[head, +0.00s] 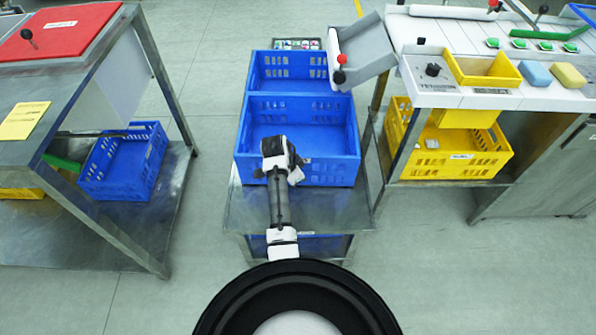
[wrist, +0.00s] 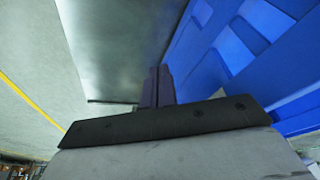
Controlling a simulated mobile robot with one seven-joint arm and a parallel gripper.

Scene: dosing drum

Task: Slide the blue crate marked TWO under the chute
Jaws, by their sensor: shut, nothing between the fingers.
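Two blue crates stand one behind the other on a metal stand (head: 300,207): a near crate (head: 325,172) and a far crate (head: 262,72). No mark TWO can be read on either, so I cannot tell which it is. The grey tilted chute (head: 365,52) is at the right of the far crate, its low end near that crate's right side. My gripper (wrist: 158,88) is shut and empty, close beside a blue crate wall (wrist: 235,50) over bare metal. In the head view, my arm's end covers part of the near crate's front wall; the fingertips are hidden there. Contact is unclear.
At right, a bench (head: 440,95) holds a small yellow bin (head: 483,82) and sponges, with a yellow crate (head: 455,168) below. At left, a metal table (head: 65,75) has another blue crate (head: 125,165) on its lower shelf. Floor between is clear.

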